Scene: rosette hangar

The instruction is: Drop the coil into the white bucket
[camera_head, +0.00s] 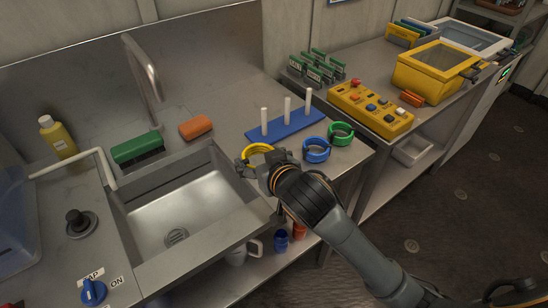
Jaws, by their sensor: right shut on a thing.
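A yellow ring-shaped coil (257,147) is at the sink counter's front edge, right of the basin. My right gripper (257,161) is shut on its near side, and the fingers hide part of it. I cannot tell whether the coil touches the counter. A blue coil (316,150) and a green coil (341,132) lie to its right, apart from the gripper. No white bucket can be made out for certain; a white open container (414,150) is under the right bench. My left gripper is not in view.
A blue base with three white pegs (287,121) stands behind the coils. The sink basin (178,213) is left of my gripper. A yellow button box (371,108) and yellow case (428,76) occupy the right bench. A pale mug (238,257) is on the lower shelf.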

